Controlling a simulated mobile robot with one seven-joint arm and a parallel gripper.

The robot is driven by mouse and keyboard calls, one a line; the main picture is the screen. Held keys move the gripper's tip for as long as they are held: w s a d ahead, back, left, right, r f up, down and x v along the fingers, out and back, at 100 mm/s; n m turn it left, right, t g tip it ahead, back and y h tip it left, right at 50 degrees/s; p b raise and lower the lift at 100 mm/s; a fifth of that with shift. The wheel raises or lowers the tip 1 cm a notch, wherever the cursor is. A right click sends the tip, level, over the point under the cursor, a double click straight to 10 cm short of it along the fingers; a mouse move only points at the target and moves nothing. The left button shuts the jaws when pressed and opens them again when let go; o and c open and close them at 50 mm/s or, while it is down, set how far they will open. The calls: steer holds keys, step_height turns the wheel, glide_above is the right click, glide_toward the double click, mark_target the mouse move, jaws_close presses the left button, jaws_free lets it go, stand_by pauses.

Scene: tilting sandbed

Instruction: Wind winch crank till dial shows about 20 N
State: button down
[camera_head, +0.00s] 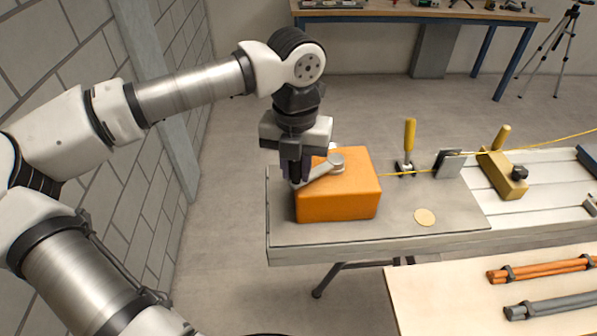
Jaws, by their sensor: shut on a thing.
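The winch (337,199) is an orange box on the left end of the grey bench. Its grey crank (323,171) lies across the top, from a round hub down to the left. My gripper (295,180) points down at the crank's outer end and is shut on the crank's handle, which the fingers mostly hide. A yellow line (470,155) runs right from near a yellow-handled clamp (409,147). A dark square plate (447,162) stands by the line; it may be the dial, but no reading shows from here.
A yellow block (503,174) with an upright handle sits on the bench's slotted plate. A pale table (420,298) with orange and grey rods is at front right. A brick wall (160,225) stands left.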

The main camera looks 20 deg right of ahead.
steer(key=shift+w+a+m+b, duration=0.15)
steer(key=shift+w+m+b, duration=0.55)
steer(key=shift+w+b, duration=0.2)
steer(key=shift+w+a+m+b, duration=0.15)
steer(key=shift+w+m+b, duration=0.55)
steer(key=shift+w+b, duration=0.15)
steer(key=c, duration=1.2)
jaws_free()
steer(key=shift+c, duration=0.2)
steer(key=shift+r, duration=0.1)
step_height(320, 180, up, 14)
steer(key=b, duration=0.1)
